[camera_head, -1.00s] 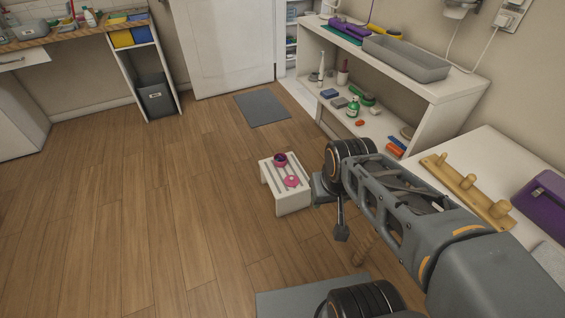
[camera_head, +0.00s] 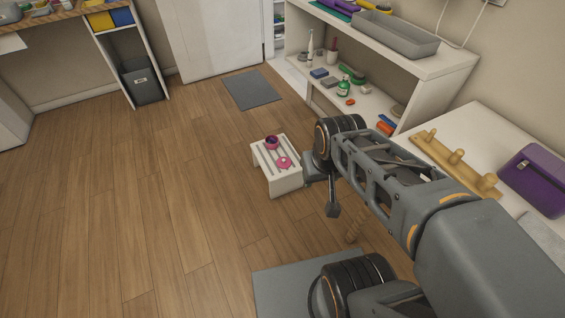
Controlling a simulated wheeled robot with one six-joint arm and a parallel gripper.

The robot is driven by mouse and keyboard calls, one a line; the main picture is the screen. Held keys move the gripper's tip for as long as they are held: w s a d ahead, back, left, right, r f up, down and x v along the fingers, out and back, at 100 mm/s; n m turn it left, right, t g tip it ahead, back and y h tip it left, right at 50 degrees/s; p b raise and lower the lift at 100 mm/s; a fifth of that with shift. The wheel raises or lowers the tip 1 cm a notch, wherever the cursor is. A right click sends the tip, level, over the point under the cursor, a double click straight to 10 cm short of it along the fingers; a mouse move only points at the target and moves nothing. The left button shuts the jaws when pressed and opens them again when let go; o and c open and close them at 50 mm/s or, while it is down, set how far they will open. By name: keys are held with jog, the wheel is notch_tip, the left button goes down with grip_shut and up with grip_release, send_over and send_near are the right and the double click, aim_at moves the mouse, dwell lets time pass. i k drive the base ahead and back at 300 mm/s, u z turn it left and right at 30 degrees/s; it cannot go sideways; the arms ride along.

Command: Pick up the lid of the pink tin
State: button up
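A low white slatted stool (camera_head: 284,182) stands on the wooden floor near the middle of the view. On its top are a pink tin (camera_head: 271,143) with a dark inside, toward the back, and a flat pink piece (camera_head: 284,163) that looks like its lid, lying apart in front of it. My arm reaches in from the lower right. Its end, with my gripper (camera_head: 332,210), hangs to the right of the stool and below its top in the picture. The fingers are too small and dark to tell open from shut. I see nothing held.
A white shelf unit (camera_head: 440,66) with bottles and small items stands behind to the right. A white bench with a wooden peg rail (camera_head: 455,160) and a purple case (camera_head: 533,180) is at right. Grey mats (camera_head: 251,90) lie on the floor. The floor left of the stool is clear.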

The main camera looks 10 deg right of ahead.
aim_at(284, 162)
jog(key=u, duration=0.6)
jog(key=i, duration=1.4)
jog(key=z, duration=0.45)
